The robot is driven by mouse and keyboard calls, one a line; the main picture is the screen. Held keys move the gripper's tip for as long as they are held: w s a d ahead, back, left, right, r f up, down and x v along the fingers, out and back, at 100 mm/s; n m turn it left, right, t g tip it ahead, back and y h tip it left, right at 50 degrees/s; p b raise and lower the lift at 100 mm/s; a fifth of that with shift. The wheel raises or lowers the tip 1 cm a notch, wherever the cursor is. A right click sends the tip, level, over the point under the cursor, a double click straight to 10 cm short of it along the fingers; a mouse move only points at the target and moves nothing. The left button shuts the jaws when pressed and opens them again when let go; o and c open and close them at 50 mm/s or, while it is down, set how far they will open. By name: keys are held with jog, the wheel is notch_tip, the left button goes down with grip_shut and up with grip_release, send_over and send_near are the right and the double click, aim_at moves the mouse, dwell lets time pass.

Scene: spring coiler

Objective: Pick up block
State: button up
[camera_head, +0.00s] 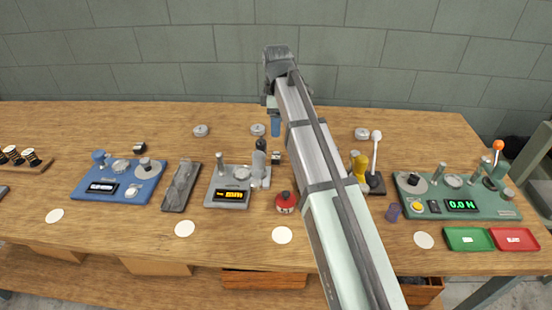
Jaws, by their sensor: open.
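A small purple block (393,212) lies on the table right of my arm, left of the green machine. It is the clearest block-like thing here, but I cannot tell for sure that it is the task's block. My arm crosses the picture from the bottom right up to the back middle. My gripper (271,103) points down at its far end, mostly hidden behind the arm, over the back of the table and well away from the purple block. It is open. A blue piece (275,127) shows just below it; I cannot tell whether they touch.
A blue machine (90,192), a grey machine (216,198) and a green machine (480,209) stand on the wooden table. A red round bottle (286,203) stands left of my arm. A green tray (463,240) and a red tray (514,239) lie at the right front.

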aim_at(276, 156)
notch_tip(276, 156, down, 12)
jog(key=shift+a+f, duration=0.1)
dwell(0.7)
jog(key=c, duration=1)
